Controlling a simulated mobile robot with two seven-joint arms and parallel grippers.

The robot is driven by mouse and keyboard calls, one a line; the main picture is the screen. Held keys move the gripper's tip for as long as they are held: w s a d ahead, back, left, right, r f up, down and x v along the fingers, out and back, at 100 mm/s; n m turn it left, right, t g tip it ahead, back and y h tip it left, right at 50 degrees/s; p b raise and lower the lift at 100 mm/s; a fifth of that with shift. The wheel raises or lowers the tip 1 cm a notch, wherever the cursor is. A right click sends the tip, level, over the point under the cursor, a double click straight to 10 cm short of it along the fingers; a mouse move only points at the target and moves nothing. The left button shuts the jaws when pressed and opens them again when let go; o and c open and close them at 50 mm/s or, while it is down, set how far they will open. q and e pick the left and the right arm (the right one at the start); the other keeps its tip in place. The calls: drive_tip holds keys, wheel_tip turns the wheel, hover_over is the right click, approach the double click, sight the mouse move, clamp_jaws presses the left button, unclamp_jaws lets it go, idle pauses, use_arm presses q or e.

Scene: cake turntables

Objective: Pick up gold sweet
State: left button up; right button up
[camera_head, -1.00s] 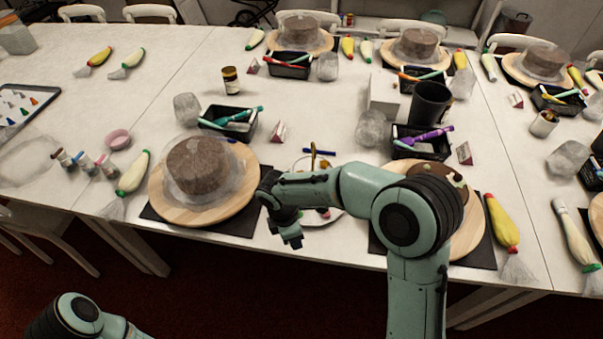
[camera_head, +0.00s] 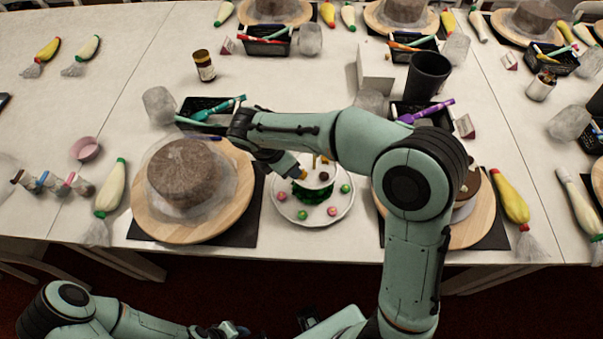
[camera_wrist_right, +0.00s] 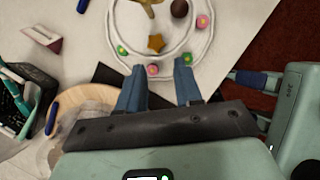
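The gold sweet (camera_wrist_right: 155,43) is a small star on the tiered white stand in the right wrist view. Pink and green sweets lie around it, with a dark round one nearby. In the head view the stand's plate (camera_head: 284,213) is partly covered by my right arm, and I cannot clearly pick out the gold sweet there. My right gripper (camera_wrist_right: 160,84) is open and empty, its fingers pointing towards the gold sweet and apart from it. In the head view it is at the stand's upper left (camera_head: 292,170). My left gripper (camera_head: 232,330) is low at the bottom edge, its fingers unclear.
A wrapped brown cake (camera_head: 183,172) on a wooden turntable stands left of the stand. Another cake turntable (camera_head: 483,222) is on the right, partly behind my arm. Black trays of tools (camera_head: 205,108) and a black cup (camera_head: 428,76) stand behind. Bare table lies towards the front edge.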

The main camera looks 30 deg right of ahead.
drive_tip(key=x, duration=0.7)
drive_tip(key=shift+w+d, duration=0.25)
drive_tip(key=shift+d, duration=0.2)
drive_tip(key=shift+r, duration=0.1)
clamp_jaws()
